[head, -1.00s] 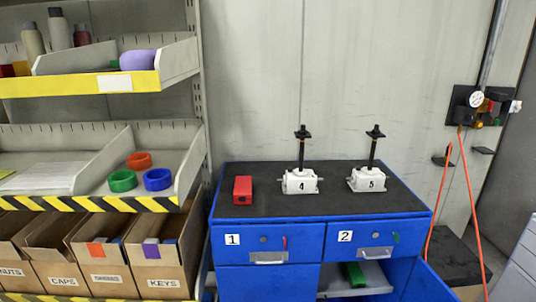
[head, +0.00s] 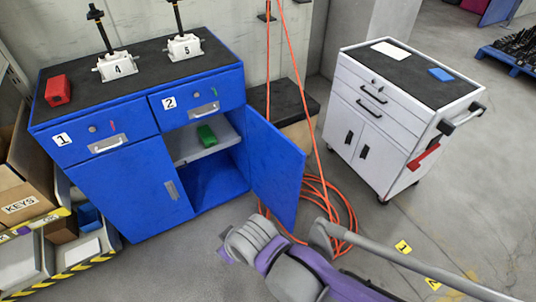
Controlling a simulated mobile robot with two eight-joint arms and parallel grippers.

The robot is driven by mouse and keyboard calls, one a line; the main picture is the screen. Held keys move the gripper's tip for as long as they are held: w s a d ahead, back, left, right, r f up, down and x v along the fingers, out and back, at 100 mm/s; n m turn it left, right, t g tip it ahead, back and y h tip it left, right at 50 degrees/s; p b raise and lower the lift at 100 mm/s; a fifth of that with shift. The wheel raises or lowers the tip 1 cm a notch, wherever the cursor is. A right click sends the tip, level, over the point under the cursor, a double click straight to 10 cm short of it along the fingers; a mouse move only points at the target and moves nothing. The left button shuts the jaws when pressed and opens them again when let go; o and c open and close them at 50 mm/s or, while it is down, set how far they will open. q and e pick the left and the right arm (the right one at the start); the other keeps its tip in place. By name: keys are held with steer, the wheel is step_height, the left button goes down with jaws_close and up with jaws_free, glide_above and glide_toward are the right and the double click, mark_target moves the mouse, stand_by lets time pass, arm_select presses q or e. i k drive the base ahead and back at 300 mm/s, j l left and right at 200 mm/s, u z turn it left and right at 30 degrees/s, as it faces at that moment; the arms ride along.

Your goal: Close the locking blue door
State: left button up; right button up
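The blue cabinet (head: 120,185) stands at the left in the head view. Its right-hand blue door (head: 275,165) hangs wide open, swung out to the right, showing the lower compartment with a grey shelf (head: 190,151). A green block (head: 206,135) lies on that shelf. The left lower door (head: 125,190) is shut and has a grey handle (head: 172,190). The drawers marked 1 (head: 105,130) and 2 (head: 197,96) are shut. Grey and purple links of my arm show at the bottom, in front of the open door. Neither gripper is in view.
A red box (head: 57,91) and jacks 4 (head: 115,67) and 5 (head: 184,47) stand on the cabinet top. An orange hose (head: 330,205) lies coiled behind the door. A white tool cart (head: 385,125) stands right. Floor between cart and cabinet is partly clear.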

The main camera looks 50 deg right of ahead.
mark_target(277, 163)
steer(key=k+l+u, duration=0.1)
steer(key=k+l, duration=0.8)
steer(key=l, duration=0.2)
steer(key=k+l+u, duration=0.1)
steer(key=k+l, duration=0.25)
steer(key=l, duration=0.3)
steer(key=k+l, duration=0.1)
steer(key=l, duration=0.25)
steer(key=k+l+u, duration=0.1)
steer(key=l, duration=0.25)
steer(key=k+l, duration=0.15)
steer(key=l, duration=0.2)
steer(key=k+l, duration=0.1)
steer(key=l, duration=1)
steer(key=k+l, duration=0.1)
steer(key=l, duration=0.4)
steer(key=i+z, duration=0.25)
steer(key=i+l, duration=0.05)
